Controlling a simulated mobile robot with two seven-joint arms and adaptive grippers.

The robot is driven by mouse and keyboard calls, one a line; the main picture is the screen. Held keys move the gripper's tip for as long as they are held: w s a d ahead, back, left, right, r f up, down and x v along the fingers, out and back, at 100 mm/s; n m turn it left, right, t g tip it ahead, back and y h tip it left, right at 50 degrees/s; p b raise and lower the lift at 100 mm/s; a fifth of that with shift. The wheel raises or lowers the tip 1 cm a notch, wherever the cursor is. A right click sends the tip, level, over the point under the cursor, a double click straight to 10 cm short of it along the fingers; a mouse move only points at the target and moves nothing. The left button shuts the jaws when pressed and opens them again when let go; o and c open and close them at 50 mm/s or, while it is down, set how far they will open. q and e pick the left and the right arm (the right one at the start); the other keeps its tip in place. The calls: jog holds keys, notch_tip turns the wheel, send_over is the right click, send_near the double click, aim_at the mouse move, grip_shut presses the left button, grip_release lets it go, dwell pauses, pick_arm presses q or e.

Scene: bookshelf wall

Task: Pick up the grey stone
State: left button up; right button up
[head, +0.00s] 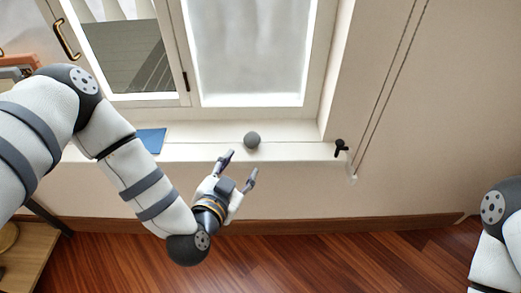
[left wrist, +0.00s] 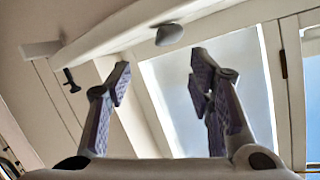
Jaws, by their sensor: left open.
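The grey stone (head: 252,139) is small and round and rests on the white window sill (head: 200,153), near the sill's front edge. It also shows in the left wrist view (left wrist: 169,34), beyond the fingertips and between them from side to side. My left gripper (head: 239,167) is open and empty, just in front of the sill and apart from the stone. Its two spread fingers show in the left wrist view (left wrist: 159,75). Of my right arm only a part shows at the right edge in the head view, and its gripper is out of view.
A blue flat object (head: 151,139) lies on the sill left of the stone. The window (head: 252,60) stands behind the sill. A wooden table (head: 22,255) is at lower left.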

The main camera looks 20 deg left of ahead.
aim_at(251, 143)
pick_arm(q)
jog(key=x, duration=0.4)
jog(key=b+x, duration=0.1)
jog(key=x, duration=0.3)
jog(key=a+b+x, duration=0.1)
jog(key=x, duration=0.3)
jog(key=shift+w+a+r, duration=0.1)
jog(key=shift+w+r, duration=0.05)
jog(key=shift+w, duration=0.05)
jog(key=shift+r, duration=0.1)
pick_arm(e)
jog(key=shift+s+d+f+g, duration=0.2)
jog(key=shift+s+f+g, duration=0.1)
jog(key=shift+s+f, duration=0.75)
pick_arm(q)
jog(key=c, duration=0.9)
pick_arm(e)
jog(key=shift+w+f, duration=0.1)
jog(key=shift+w, duration=0.05)
